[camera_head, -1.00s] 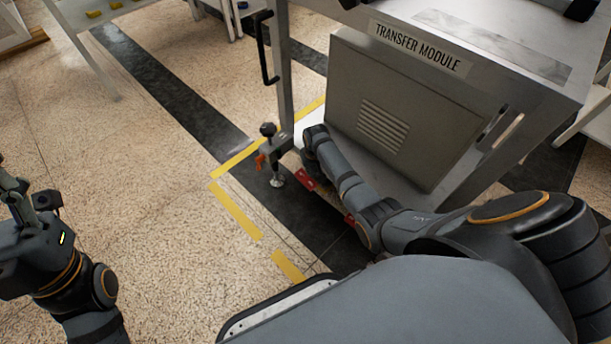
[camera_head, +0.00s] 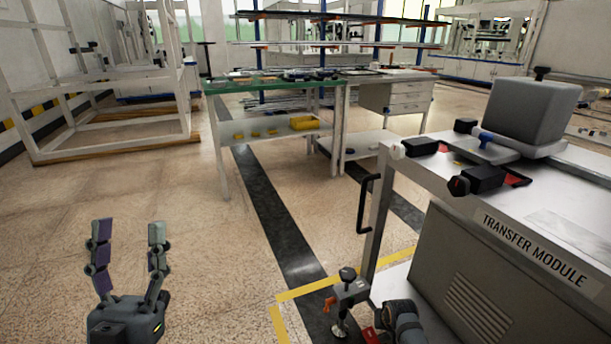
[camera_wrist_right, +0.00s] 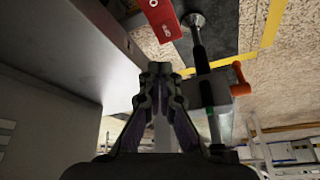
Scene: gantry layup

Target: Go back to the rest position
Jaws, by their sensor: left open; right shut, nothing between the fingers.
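My left gripper (camera_head: 128,262) stands upright in the lower left of the head view, over open floor. Its two fingers are apart and nothing is between them. My right gripper shows in the right wrist view (camera_wrist_right: 160,75), with its fingers together and empty. It is low down beside the grey transfer module (camera_head: 478,300), which also fills the left of the right wrist view (camera_wrist_right: 60,95). In the head view only part of my right arm shows at the bottom edge; its fingers are hidden there.
A levelling foot with an orange lever (camera_head: 345,298) and a red tag (camera_wrist_right: 166,20) are close to my right gripper. A grey block (camera_head: 535,108) and black clamps sit on the module's top. A green-topped workbench (camera_head: 270,85) stands further back. The floor at left is clear.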

